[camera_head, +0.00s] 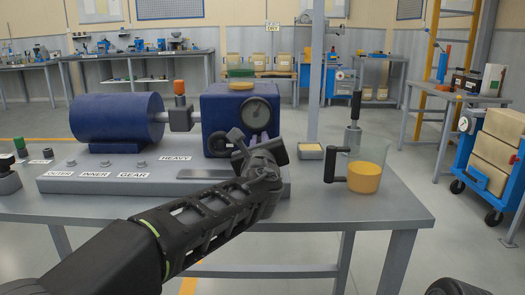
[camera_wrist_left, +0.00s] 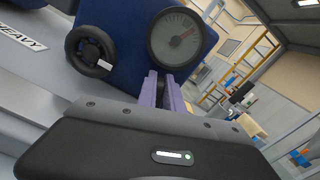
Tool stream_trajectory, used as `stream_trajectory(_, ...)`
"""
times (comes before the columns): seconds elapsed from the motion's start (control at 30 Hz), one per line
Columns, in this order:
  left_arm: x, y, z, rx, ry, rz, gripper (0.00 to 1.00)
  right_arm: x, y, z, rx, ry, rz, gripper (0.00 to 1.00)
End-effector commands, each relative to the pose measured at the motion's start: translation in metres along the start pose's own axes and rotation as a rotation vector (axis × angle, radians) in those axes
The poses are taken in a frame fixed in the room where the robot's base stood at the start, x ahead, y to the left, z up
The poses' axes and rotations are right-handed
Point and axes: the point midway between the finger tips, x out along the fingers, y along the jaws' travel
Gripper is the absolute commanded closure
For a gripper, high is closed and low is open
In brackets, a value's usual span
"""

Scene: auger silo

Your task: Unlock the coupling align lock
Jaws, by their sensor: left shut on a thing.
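A blue motor cylinder (camera_head: 118,117) and a blue gearbox (camera_head: 213,104) stand on a grey base plate (camera_head: 110,185). Between them is a grey coupling block (camera_head: 180,117) with an orange-red knob (camera_head: 179,87) on top. The gearbox front carries a round gauge (camera_head: 256,112) and a black ring handwheel (camera_wrist_left: 88,50). My left gripper (camera_head: 258,139) is at the gearbox front, below the gauge and right of the handwheel. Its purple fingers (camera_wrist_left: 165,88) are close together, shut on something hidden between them. My right gripper is not in view.
A clear beaker of yellow liquid (camera_head: 364,177) with a black handle stands at the table's right. Labels and small studs line the base plate. A grey post (camera_head: 314,70) rises behind the table. A blue cart (camera_head: 490,150) stands at right.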

Motion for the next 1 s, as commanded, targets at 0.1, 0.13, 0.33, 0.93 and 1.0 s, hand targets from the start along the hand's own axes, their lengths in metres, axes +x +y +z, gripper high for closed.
stream_trajectory(0.1,0.0,0.005,-0.005,-0.088,0.0,0.001,1.0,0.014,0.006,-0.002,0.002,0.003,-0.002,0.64)
stream_trajectory(0.13,0.0,0.005,-0.005,-0.109,0.001,0.001,1.0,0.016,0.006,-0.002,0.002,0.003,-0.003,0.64)
stream_trajectory(0.33,0.0,0.006,-0.004,-0.216,0.001,0.0,1.0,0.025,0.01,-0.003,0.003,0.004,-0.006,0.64)
stream_trajectory(0.93,0.0,0.007,-0.002,-0.273,0.002,0.001,0.88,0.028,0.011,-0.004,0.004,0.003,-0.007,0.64)
stream_trajectory(1.0,0.0,0.007,-0.002,-0.272,0.002,0.001,0.83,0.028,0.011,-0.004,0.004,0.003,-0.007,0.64)
